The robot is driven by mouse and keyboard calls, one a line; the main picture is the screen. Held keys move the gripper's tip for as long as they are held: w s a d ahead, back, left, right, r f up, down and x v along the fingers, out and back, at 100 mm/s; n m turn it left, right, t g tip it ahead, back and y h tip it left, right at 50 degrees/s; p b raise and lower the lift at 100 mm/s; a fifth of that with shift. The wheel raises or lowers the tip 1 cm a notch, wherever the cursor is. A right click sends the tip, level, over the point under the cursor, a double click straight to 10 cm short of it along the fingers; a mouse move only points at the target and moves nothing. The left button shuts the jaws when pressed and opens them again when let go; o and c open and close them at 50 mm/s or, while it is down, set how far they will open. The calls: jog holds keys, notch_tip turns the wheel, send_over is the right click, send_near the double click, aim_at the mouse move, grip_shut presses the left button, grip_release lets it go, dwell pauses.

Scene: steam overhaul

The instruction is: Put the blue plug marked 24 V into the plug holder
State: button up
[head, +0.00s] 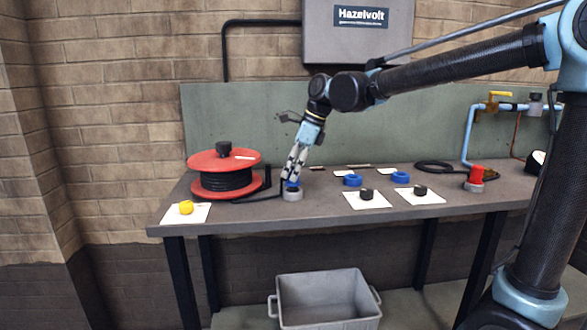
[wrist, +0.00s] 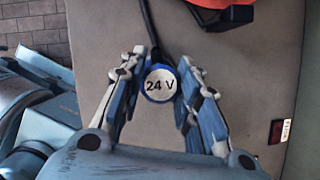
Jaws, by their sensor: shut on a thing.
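The blue plug (wrist: 160,83) shows its white round face marked 24 V between my fingers in the wrist view. A dark cable runs from it. My gripper (wrist: 158,88) is shut on the plug from both sides. In the head view my gripper (head: 291,182) points down at the bench, with a bit of blue plug (head: 293,184) at its fingertips. A grey round holder (head: 292,196) stands on the bench directly below. I cannot tell whether the plug is inside the holder or just above it. The wrist view does not show the holder.
A red cable reel (head: 212,160) stands close left. A yellow knob (head: 186,207) and two black knobs lie on white cards. A red plug (head: 476,174) stands at far right. A grey bin (head: 325,300) is below the bench.

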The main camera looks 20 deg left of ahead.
jog(key=shift+f, duration=0.85)
jog(key=o, duration=1.2)
jog(key=shift+o, duration=0.2)
